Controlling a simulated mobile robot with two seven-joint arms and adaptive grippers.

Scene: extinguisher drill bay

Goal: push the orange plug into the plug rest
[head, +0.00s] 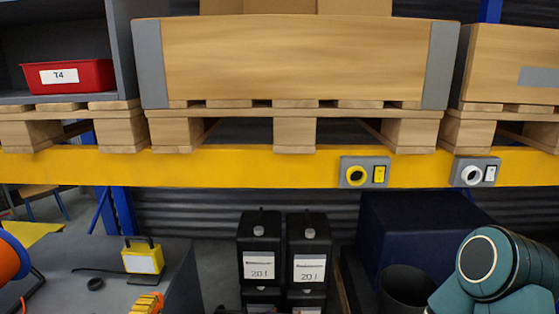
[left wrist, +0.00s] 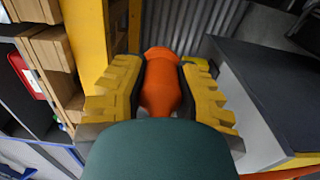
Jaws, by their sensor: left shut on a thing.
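The orange plug (left wrist: 160,88) shows in the left wrist view, upright in the picture between the two stepped yellow fingers of my left gripper (left wrist: 161,68). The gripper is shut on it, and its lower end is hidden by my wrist. In the head view only part of the left gripper (head: 146,303) shows, at the bottom edge by the grey table.
A yellow block with a black handle (head: 142,260) stands on the grey table (head: 60,262). An orange reel (head: 10,260) is at the left edge. A yellow beam (head: 250,166) carries two ring sockets (head: 356,175). Black canisters (head: 260,250) stand below it.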

